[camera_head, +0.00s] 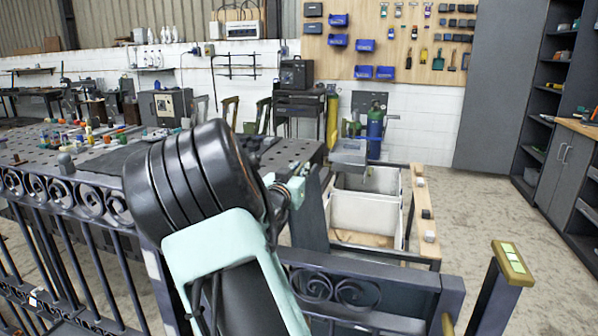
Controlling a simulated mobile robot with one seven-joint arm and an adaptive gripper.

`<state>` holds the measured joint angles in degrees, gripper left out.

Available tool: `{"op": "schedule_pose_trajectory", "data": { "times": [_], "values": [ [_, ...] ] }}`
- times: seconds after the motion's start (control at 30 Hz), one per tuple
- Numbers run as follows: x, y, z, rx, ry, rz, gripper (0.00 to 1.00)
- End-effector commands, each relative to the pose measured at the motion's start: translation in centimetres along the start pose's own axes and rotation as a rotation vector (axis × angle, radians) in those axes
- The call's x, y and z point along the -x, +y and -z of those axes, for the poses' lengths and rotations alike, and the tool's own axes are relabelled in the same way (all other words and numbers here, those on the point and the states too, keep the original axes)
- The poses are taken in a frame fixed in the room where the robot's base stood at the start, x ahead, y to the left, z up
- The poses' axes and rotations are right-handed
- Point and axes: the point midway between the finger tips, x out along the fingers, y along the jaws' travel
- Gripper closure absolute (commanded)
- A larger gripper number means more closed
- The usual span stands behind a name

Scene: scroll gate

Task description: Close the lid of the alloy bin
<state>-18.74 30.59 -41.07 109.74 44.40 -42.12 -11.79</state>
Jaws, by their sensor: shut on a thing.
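Two pale open bins stand one behind the other in a frame beyond the railing. The near bin (367,213) is white and open at the top. The far bin (380,180) has a grey panel (348,153) by its back left, possibly a raised lid. I cannot read which bin is the alloy one. My gripper (297,189) shows only in small part behind my dark arm link, left of the bins. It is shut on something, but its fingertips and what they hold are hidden.
A dark scroll railing (70,190) crosses the foreground, with a lower scroll section (350,290) at right and a gold-capped post (513,262). A dark perforated table (60,150) with small items stands at left. A wooden strip (424,205) flanks the bins. Floor at right is clear.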

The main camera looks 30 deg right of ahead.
Motion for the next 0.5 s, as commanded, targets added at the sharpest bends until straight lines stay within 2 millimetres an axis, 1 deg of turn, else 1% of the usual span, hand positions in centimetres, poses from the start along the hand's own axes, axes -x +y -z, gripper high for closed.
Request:
{"op": "schedule_pose_trajectory", "data": {
  "times": [0.03,0.5],
  "values": [
    [-0.1,1.1,-0.1,-0.021,0.002,-0.009,1.0],
    [-0.1,9.6,0.1,-0.224,0.003,-0.012,1.0]
  ]
}}
